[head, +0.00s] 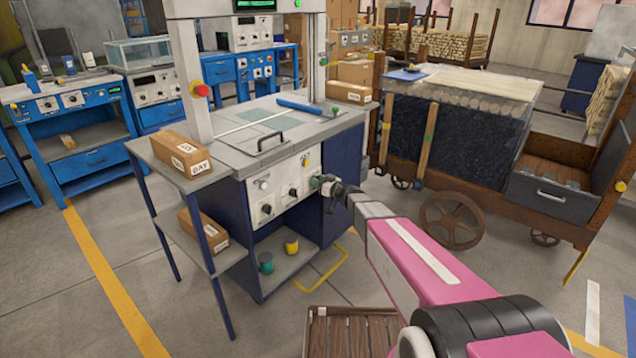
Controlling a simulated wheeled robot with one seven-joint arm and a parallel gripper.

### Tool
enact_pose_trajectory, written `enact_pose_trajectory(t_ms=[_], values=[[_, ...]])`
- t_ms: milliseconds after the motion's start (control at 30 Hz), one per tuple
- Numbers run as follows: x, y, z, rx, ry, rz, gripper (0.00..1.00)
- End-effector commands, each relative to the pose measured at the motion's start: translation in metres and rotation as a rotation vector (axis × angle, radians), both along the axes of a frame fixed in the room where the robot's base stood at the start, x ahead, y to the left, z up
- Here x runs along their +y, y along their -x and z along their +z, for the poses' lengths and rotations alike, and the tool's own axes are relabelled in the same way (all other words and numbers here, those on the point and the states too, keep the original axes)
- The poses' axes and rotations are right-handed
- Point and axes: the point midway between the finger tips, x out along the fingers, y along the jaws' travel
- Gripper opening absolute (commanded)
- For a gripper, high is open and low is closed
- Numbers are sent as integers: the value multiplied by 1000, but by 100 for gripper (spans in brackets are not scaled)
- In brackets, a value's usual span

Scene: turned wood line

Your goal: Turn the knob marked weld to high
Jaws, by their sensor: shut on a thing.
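The control panel (284,188) is a pale front face on the blue machine in the middle of the head view. It carries several small knobs, including a dark one (293,192) in the middle and another (266,208) at lower left. Their markings are too small to read, so I cannot tell which is marked weld. My gripper (321,184) is at the panel's right end, shut on a knob there. The jaws mostly hide that knob, and its pointer direction cannot be seen.
A yellow button (306,160) sits above my gripper. A side shelf with cardboard boxes (180,152) stands left of the machine. A wooden cart (455,135) stands to the right. Green and yellow pots (291,244) stand on the lower shelf. A slatted wooden pallet (350,333) lies in front.

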Motion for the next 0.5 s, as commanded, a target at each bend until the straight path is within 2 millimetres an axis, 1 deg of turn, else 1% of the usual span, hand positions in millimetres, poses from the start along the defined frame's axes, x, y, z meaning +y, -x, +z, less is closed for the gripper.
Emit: enact_pose_trajectory(t_ms=[267,500], values=[[0,0,0,94,-73,1,14],[-1,0,0,255,-199,1,14]])
